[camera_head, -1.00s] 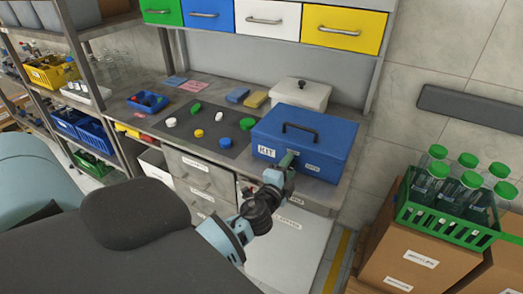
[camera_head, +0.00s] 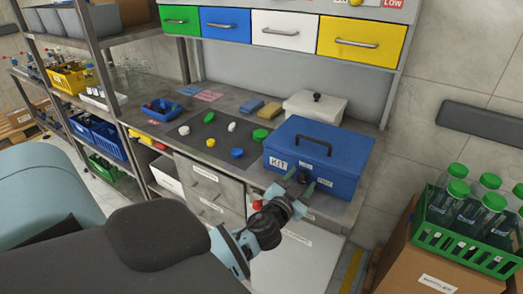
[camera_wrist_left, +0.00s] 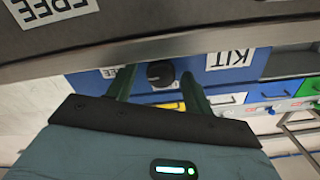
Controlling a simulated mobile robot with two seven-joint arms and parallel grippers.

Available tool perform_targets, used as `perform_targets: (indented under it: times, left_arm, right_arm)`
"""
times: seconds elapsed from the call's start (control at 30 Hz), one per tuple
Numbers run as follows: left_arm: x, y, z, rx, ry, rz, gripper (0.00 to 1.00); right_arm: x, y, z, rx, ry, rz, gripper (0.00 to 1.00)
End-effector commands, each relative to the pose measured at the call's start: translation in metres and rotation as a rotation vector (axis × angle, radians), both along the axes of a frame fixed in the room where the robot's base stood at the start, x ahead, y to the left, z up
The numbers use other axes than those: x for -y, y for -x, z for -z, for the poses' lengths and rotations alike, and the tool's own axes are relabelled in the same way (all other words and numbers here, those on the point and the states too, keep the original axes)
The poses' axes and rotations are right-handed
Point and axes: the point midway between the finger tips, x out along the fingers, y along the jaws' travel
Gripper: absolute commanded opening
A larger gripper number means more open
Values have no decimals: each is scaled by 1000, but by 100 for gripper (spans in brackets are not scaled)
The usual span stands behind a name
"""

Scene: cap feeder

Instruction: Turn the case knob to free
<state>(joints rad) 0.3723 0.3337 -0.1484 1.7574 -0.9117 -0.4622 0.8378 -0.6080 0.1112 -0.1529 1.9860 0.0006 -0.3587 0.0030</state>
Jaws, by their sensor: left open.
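The blue case (camera_head: 335,150) stands shut on the grey bench, with a black handle on its lid and a KIT label on its front. Its dark round knob (camera_head: 303,177) is low on the front and also shows in the left wrist view (camera_wrist_left: 160,73). My left gripper (camera_head: 300,181) is open in front of the case. In the left wrist view my gripper's (camera_wrist_left: 158,88) green fingers stand on either side of the knob, with gaps; I cannot tell the depth between them. Which way the knob points is unclear. My right gripper is not in view.
A white lidded box (camera_head: 315,105) stands behind the case. A dark mat (camera_head: 210,147) with several caps lies left. A green crate (camera_head: 462,250) of bottles stands right.

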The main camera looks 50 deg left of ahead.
Motion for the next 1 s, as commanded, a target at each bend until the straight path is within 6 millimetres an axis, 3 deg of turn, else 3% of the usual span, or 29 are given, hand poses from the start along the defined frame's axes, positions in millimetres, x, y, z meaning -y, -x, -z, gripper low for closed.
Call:
perform_targets:
  times: [0.47,0.93,1.0]
  left_arm:
    - [-2,0,-1,89,363,1,52]
    - [18,80,2,85,371,-3,52]
    - [21,84,10,47,367,2,52]
  right_arm:
    - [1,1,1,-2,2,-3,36]
    - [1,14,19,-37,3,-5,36]
    - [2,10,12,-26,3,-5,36]
